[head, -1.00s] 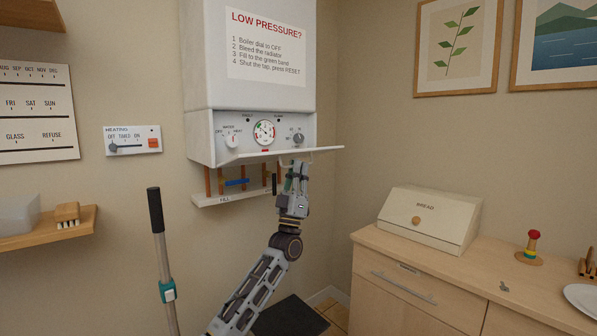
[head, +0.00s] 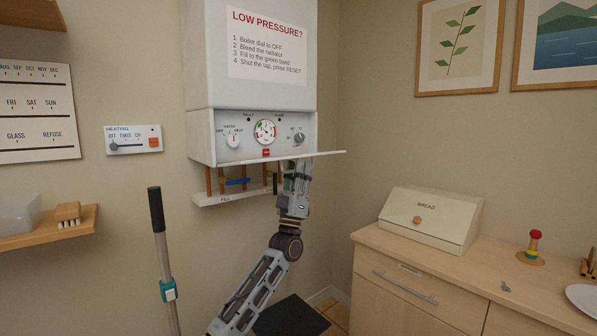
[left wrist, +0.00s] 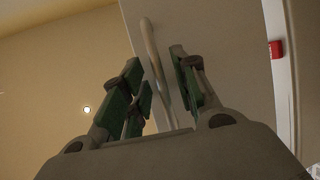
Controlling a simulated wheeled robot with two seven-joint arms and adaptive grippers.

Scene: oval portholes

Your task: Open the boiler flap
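The boiler flap (head: 325,154) is folded down and stands out almost level below the boiler's control panel (head: 225,125). The dials, the gauge (head: 265,132) and a red button (head: 266,153) show above it. My left gripper (head: 298,170) is under the right part of the flap, its fingertips close to the underside; contact cannot be told. In the left wrist view its green-padded fingers (left wrist: 160,85) stand apart, with a pale bar (left wrist: 152,50) seen between them. I cannot tell whether they touch that bar. My right gripper is not in view.
Pipes and a FILL shelf (head: 215,200) are under the boiler, left of my gripper. A pole with a black grip (head: 156,210) stands at the front left. A cabinet with a bread bin (head: 432,217) is on the right. The space between boiler and cabinet is free.

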